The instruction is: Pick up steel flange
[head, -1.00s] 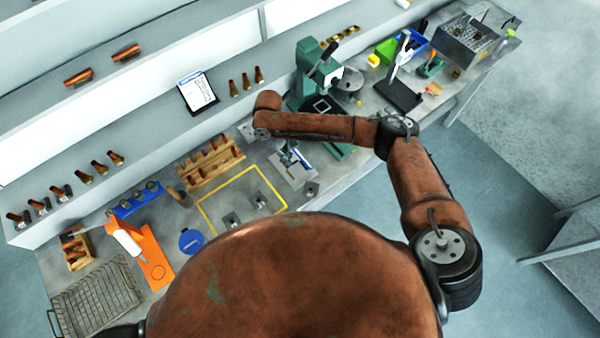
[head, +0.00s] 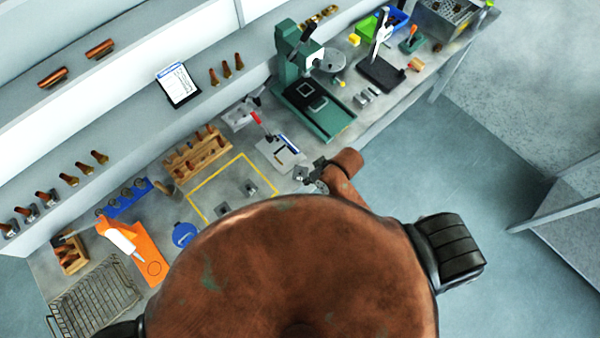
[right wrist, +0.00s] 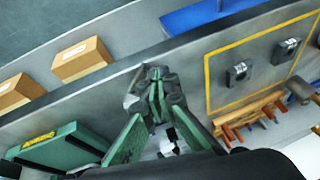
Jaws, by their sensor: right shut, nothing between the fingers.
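Two small grey steel pieces, likely the flanges, lie inside the yellow square on the bench: one steel flange (head: 249,188) on the right and another (head: 222,209) at the lower left. They also show in the right wrist view, one nearer (right wrist: 240,71) and one farther (right wrist: 286,48). A third grey piece (head: 300,173) lies outside the square, just left of my right gripper (head: 317,172). In the right wrist view my right gripper (right wrist: 156,84) is shut and empty, with a grey piece partly hidden close behind its fingertips. My left gripper is out of view.
A wooden rack (head: 197,155) stands behind the yellow outline (head: 238,158). A grey fixture plate (head: 281,152) and a green press (head: 318,110) stand to the right. An orange board (head: 148,258) and wire basket (head: 95,297) are at left. Cardboard boxes (right wrist: 82,59) show beyond the bench.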

